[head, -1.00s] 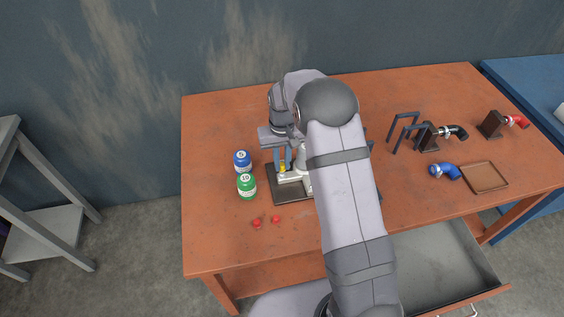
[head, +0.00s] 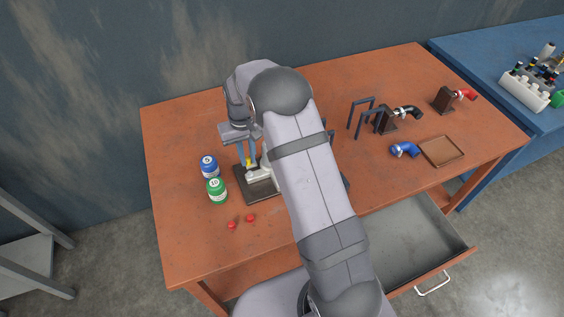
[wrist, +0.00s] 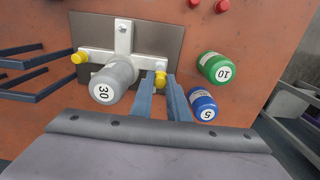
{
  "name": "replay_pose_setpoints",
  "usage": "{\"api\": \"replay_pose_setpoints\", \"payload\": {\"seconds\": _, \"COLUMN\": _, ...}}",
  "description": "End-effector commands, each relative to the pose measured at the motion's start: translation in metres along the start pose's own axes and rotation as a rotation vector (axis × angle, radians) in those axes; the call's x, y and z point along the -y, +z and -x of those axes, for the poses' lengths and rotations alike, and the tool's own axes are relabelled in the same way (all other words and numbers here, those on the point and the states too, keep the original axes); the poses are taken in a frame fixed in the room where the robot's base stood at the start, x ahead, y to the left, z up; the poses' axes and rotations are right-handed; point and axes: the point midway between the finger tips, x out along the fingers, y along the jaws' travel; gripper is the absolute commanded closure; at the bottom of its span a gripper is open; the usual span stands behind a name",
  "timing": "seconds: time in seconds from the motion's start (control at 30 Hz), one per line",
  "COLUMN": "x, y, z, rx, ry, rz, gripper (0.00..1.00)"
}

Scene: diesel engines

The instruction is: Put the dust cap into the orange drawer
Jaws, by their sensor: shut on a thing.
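A yellow dust cap (wrist: 160,78) sits on one arm of a white fitting (wrist: 122,45) in the wrist view. My gripper (wrist: 161,82) is shut on this cap, which still appears to be at the end of the fitting. In the head view my gripper (head: 246,163) is over the left part of the fitting, with a bit of yellow between the fingers. A second yellow cap (wrist: 78,57) is on the opposite arm of the fitting. The orange drawer (head: 405,243) is pulled open at the table's front right; its grey inside looks empty.
A green weight (head: 217,190) and a blue weight (head: 209,167) stand left of the dark base plate (head: 257,192). Two red caps (head: 241,221) lie in front. Dark upright frames (head: 361,112), a blue elbow (head: 404,149) and a brown tray (head: 442,151) are at right.

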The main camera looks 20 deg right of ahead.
Motion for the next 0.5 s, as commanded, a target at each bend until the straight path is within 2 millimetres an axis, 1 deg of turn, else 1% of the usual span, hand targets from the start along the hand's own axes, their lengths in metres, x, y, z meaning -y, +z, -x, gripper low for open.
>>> {"api": "replay_pose_setpoints", "payload": {"seconds": 0.17, "x": -0.003, "y": 0.003, "z": -0.004, "rx": 0.001, "ry": 0.0, "rz": -0.005, "gripper": 1.0}}
{"api": "replay_pose_setpoints", "payload": {"seconds": 0.27, "x": -0.009, "y": 0.01, "z": -0.01, "rx": 0.003, "ry": 0.0, "rz": -0.016, "gripper": 1.0}}
{"api": "replay_pose_setpoints", "payload": {"seconds": 0.37, "x": -0.019, "y": 0.02, "z": -0.021, "rx": 0.004, "ry": 0.0, "rz": -0.035, "gripper": 1.0}}
{"api": "replay_pose_setpoints", "payload": {"seconds": 0.43, "x": -0.041, "y": 0.022, "z": -0.021, "rx": -0.001, "ry": 0.0, "rz": -0.092, "gripper": 1.0}}
{"api": "replay_pose_setpoints", "payload": {"seconds": 0.5, "x": -0.064, "y": 0.027, "z": -0.022, "rx": -0.001, "ry": 0.0, "rz": -0.152, "gripper": 1.0}}
